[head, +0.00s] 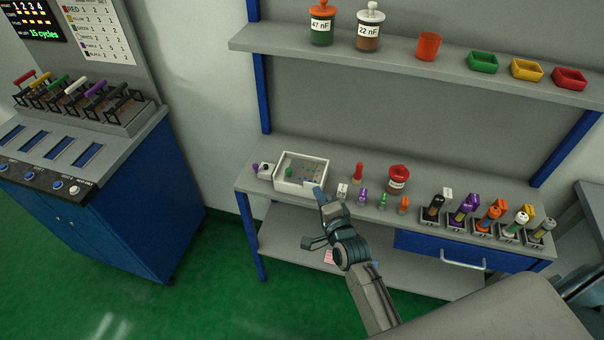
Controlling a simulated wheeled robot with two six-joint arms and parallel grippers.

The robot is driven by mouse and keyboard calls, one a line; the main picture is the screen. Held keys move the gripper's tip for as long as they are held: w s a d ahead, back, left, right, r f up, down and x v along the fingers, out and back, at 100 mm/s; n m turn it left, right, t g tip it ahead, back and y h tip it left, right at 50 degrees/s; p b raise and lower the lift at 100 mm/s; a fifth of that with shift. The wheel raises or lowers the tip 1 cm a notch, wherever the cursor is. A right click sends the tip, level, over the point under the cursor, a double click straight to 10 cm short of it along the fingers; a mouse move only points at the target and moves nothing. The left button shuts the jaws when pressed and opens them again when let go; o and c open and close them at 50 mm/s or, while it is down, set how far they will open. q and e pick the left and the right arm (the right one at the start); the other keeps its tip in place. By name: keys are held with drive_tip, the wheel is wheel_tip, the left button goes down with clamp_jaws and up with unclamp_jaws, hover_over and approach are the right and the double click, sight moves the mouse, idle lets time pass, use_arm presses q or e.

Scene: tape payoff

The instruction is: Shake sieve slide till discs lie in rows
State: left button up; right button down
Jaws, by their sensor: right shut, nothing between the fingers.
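A white open-topped box (288,185), which looks like the sieve, sits on the grey bench at its left end. Small coloured specks, perhaps the discs (308,172), and a green piece (290,171) show inside it. They are too small to tell whether they lie in rows. A small pale block with a dark spot (264,169) is at the box's left end; I cannot tell if it is the slide. My right gripper (319,193) is shut and empty at the box's front right corner, hiding part of it; contact is unclear. My left gripper is not in view.
On the bench (335,167), a red piece (358,173), a red jar (398,179) and several small coloured pieces stand right of the box. Several holders with coloured tools (490,218) line the right end. A shelf (395,54) with jars and trays hangs above.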

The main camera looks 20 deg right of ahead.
sight(299, 186)
drive_tip(key=w, duration=0.4)
drive_tip(key=w+p, duration=0.1)
drive_tip(key=w, duration=0.1)
drive_tip(key=shift+w+a+f, duration=0.1)
drive_tip(key=shift+f, duration=0.2)
drive_tip(key=w+a, duration=0.1)
drive_tip(key=w+a+p, duration=0.1)
drive_tip(key=shift+w+f, duration=0.3)
drive_tip(key=shift+f, duration=0.05)
drive_tip(key=shift+w+a+f, duration=0.1)
drive_tip(key=shift+w+a, duration=0.15)
drive_tip(key=shift+a, duration=0.15)
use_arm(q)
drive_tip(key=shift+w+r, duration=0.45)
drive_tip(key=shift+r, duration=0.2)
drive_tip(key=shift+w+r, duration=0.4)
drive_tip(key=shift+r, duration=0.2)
